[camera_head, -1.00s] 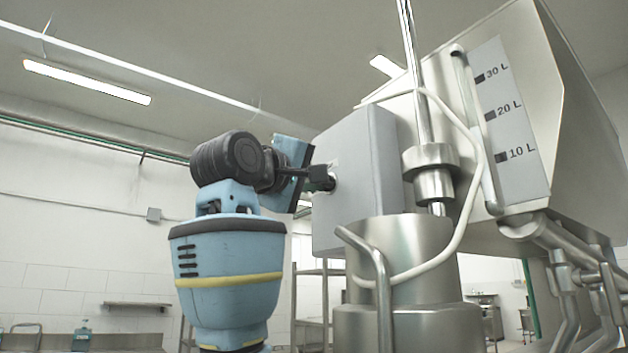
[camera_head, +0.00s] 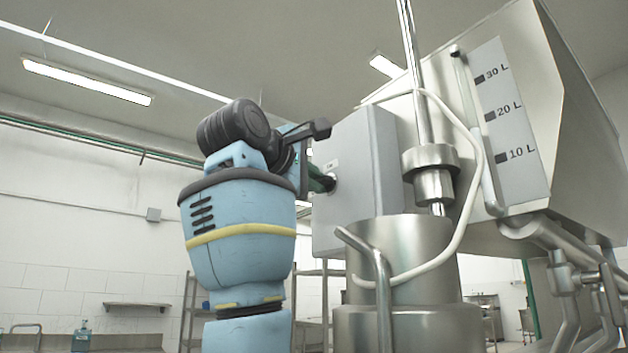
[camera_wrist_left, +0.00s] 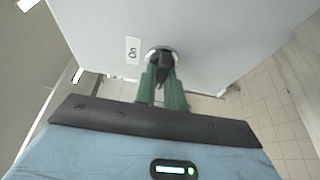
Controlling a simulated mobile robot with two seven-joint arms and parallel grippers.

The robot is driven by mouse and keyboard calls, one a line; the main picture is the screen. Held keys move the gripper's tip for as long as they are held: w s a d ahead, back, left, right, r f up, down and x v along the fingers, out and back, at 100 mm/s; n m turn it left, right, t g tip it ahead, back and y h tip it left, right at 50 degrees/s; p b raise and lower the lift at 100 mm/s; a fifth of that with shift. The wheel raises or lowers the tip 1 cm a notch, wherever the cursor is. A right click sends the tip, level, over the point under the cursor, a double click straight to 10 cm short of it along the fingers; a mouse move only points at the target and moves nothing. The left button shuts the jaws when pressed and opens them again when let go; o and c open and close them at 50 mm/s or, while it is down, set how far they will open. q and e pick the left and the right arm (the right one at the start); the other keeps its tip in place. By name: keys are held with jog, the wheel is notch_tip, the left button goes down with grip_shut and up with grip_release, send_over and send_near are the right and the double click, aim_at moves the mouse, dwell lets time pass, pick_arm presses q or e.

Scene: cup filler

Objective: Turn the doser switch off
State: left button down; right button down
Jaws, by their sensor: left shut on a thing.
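The doser switch is a black knob in a silver ring (camera_wrist_left: 161,58) on the face of a grey control box (camera_head: 348,180). In the left wrist view, a white label reading "On" (camera_wrist_left: 132,50) sits to the left of the knob. My left gripper (camera_head: 325,182) reaches the box face from the left, at the switch. In the left wrist view, the green fingers of my left gripper (camera_wrist_left: 163,82) are shut on the knob, one on each side. The fingers partly hide the knob, so its exact angle is hard to read. My right gripper is not in view.
A steel hopper (camera_head: 560,120) with a litre scale stands to the right. A steel cylinder (camera_head: 405,260) with a curved handle (camera_head: 380,275) stands below and in front of the box. A white hose (camera_head: 470,195) loops beside it. The left side is open room.

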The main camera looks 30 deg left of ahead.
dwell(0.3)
pick_arm(q)
jog(key=c, duration=1.5)
grip_release()
jog(key=shift+s, duration=3.9)
jog(key=shift+w, duration=0.1)
